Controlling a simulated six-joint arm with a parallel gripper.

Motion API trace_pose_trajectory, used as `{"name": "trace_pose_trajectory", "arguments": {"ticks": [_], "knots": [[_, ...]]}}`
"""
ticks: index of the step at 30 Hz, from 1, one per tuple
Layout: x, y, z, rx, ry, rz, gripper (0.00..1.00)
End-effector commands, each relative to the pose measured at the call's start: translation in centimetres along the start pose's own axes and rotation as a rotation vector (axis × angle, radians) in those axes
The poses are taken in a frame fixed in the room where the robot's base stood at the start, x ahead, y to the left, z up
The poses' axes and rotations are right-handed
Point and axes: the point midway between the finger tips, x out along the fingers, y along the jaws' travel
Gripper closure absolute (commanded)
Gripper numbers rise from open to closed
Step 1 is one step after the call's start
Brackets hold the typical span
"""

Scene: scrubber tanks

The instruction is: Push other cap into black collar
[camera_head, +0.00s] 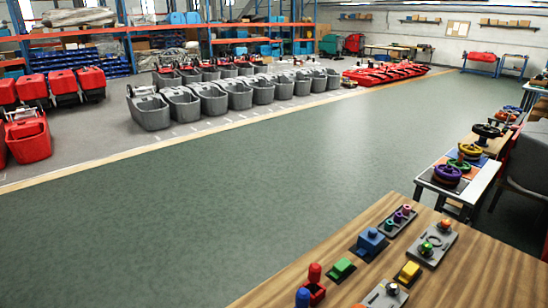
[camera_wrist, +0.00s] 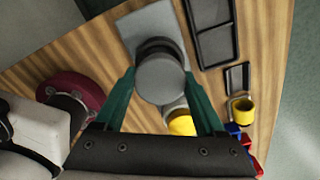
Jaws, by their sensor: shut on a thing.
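In the wrist view, my gripper (camera_wrist: 160,74) has its two green fingers on either side of a round grey cap (camera_wrist: 160,83) and is shut on it. The cap's flat face is turned to the camera. Just beyond it is a black collar (camera_wrist: 158,46), partly hidden by the cap. Behind the collar a grey round part (camera_wrist: 155,18) shows over a grey plate (camera_wrist: 127,24) on the wooden table. I cannot tell whether the cap touches the collar or is inside it. My gripper does not show in the head view.
In the wrist view, a yellow part (camera_wrist: 182,123) is close by the right finger. Black trays (camera_wrist: 214,45) and a yellow cup (camera_wrist: 242,106) lie right, a dark red wheel (camera_wrist: 80,88) left. In the head view, the wooden table (camera_head: 480,275) carries several coloured blocks and plates.

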Motion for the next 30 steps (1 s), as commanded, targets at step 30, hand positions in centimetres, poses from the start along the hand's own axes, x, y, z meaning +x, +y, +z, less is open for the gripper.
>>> {"name": "trace_pose_trajectory", "arguments": {"ticks": [30], "knots": [[1.2,0.0,0.0,0.000,0.000,0.001,0.80]]}}
